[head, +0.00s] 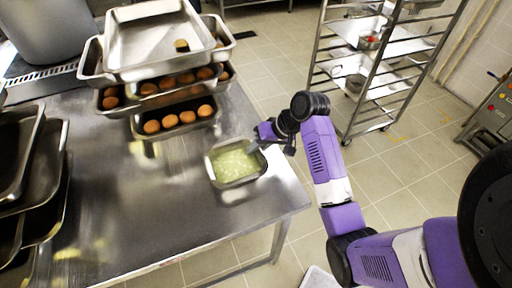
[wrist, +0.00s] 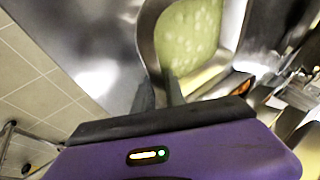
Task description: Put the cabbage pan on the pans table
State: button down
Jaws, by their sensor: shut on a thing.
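The cabbage pan (head: 236,163) is a small steel pan with pale green contents, at the right edge of the steel table (head: 130,215). It looks level, and I cannot tell whether it rests on the table or hangs just above it. In the wrist view my fingers (wrist: 160,92) meet the rim of the cabbage pan (wrist: 190,35). Stacked pans on this table suggest it is the pans table.
Dark pans (head: 45,165) are stacked at the left. A wheeled rack (head: 370,70) stands at the back right. The table's front middle is clear.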

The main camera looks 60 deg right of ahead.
jog(key=c, duration=1.4)
grip_release()
jog(key=shift+o, duration=0.2)
jog(key=p+v, duration=0.1)
jog(key=v, duration=1.1)
